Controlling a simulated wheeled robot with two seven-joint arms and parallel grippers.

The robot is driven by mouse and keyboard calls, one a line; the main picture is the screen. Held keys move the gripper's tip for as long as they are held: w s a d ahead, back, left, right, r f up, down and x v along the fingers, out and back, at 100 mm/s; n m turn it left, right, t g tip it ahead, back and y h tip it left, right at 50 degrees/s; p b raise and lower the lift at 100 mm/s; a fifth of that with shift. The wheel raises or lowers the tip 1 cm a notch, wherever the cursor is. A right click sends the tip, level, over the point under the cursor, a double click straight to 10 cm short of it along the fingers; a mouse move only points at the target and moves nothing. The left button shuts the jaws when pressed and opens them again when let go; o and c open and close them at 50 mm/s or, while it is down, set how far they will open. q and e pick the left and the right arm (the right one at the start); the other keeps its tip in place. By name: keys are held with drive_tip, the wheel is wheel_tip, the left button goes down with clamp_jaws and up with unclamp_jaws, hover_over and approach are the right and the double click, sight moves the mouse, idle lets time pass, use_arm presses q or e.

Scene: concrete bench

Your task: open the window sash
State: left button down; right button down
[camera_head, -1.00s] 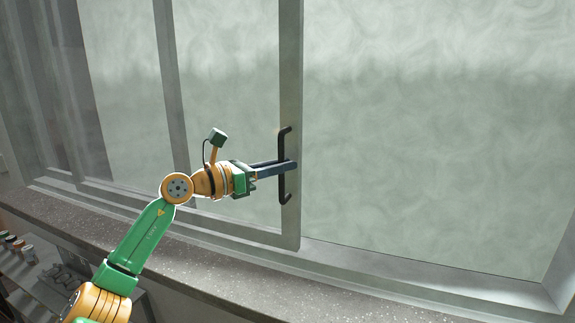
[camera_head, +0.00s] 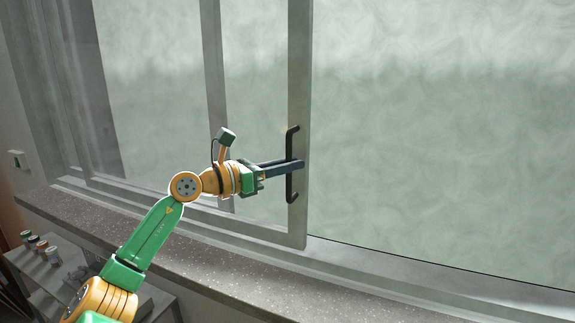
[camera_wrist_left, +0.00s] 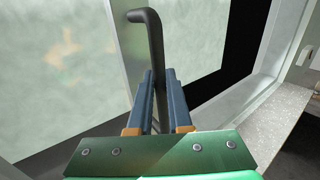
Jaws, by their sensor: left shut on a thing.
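The window sash (camera_head: 299,220) is a grey-framed sliding pane in a wide window; its right stile carries a black upright bar handle (camera_head: 292,190). My left gripper (camera_head: 297,164) reaches in from the left and is shut on the handle about its middle. In the left wrist view, the dark handle (camera_wrist_left: 153,40) rises between the two blue fingers (camera_wrist_left: 160,82) and bends left at its top. The sash stands with open frame to the right of its stile. My right gripper is not in view.
A speckled stone sill (camera_head: 200,262) runs below the window. A grey vertical bar (camera_head: 214,70) stands left of the handle. A low shelf with several small jars (camera_head: 42,246) is at lower left. A small switch plate (camera_head: 17,160) is on the left wall.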

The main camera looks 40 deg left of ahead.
use_arm(q)
drive_tip(key=c, duration=0.8)
unclamp_jaws()
drive_tip(key=shift+f, duration=0.15)
drive_tip(key=shift+c, duration=0.2)
drive_tip(key=shift+s+f, duration=0.1)
drive_tip(key=b+v, duration=0.5)
drive_tip(key=v, duration=0.1)
drive_tip(key=shift+s+b, duration=0.35)
drive_tip(key=shift+a, duration=0.1)
